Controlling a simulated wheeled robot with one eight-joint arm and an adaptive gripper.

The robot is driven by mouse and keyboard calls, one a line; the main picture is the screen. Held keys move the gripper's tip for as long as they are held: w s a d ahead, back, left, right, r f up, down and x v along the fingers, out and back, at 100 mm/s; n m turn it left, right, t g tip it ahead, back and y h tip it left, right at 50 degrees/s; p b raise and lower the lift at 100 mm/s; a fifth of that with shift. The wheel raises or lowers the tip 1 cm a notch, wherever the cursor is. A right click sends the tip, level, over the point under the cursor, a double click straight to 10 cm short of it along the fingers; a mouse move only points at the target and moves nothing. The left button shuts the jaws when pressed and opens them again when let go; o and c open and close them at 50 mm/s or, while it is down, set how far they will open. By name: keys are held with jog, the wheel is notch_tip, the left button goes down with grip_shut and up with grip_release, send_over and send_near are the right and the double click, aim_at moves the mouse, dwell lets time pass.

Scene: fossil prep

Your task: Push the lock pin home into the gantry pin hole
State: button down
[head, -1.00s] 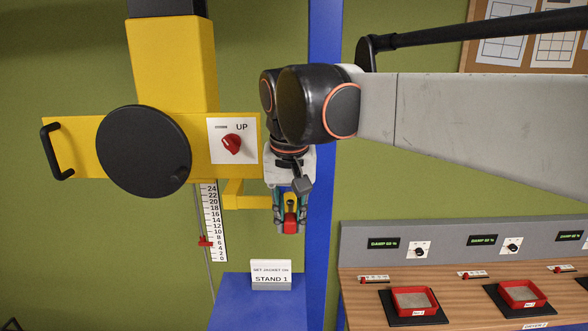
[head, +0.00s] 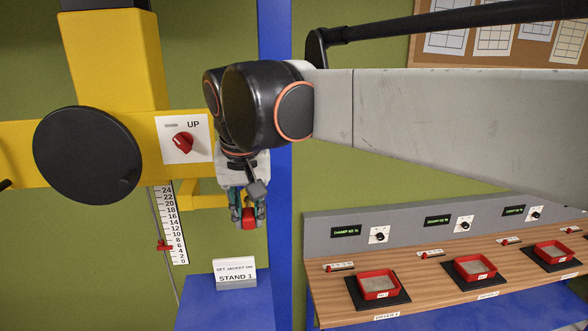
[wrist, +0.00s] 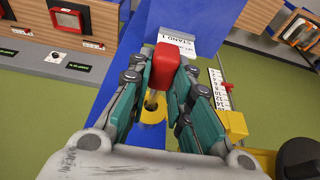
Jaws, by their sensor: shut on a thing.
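The lock pin has a red block head (wrist: 165,66) and a thin metal shaft (wrist: 152,98). My gripper (wrist: 166,62) is shut on the red head, which also shows low between the fingers in the head view (head: 249,222). In the wrist view a yellow ring with a dark hole (wrist: 153,112) lies by the shaft's end. I cannot tell whether the shaft tip is inside the hole or only in front of it. In the head view the yellow gantry bracket (head: 207,199) reaches toward my gripper from the left; my gripper hides its end.
A blue post (head: 276,180) stands close behind my gripper. A blue stand with a STAND 1 card (head: 234,275) is below. The gantry has a black wheel (head: 88,155) and a red UP knob (head: 183,142). A bench with red trays (head: 380,286) is at right.

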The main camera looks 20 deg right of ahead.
aim_at(248, 204)
jog(key=shift+w, duration=0.2)
jog(key=shift+w+d, duration=0.1)
jog(key=shift+w, duration=0.35)
jog(key=shift+w, duration=0.1)
jog(key=shift+w+d, duration=0.15)
jog(key=shift+w, duration=0.6)
jog(key=shift+s, duration=0.15)
jog(key=shift+s+a, duration=0.25)
jog(key=shift+s, duration=0.95)
jog(key=shift+w+d, duration=0.1)
jog(key=shift+w, duration=0.35)
dwell(0.4)
jog(key=shift+w+d, duration=0.2)
jog(key=shift+w, duration=0.8)
jog(key=shift+r, duration=0.1)
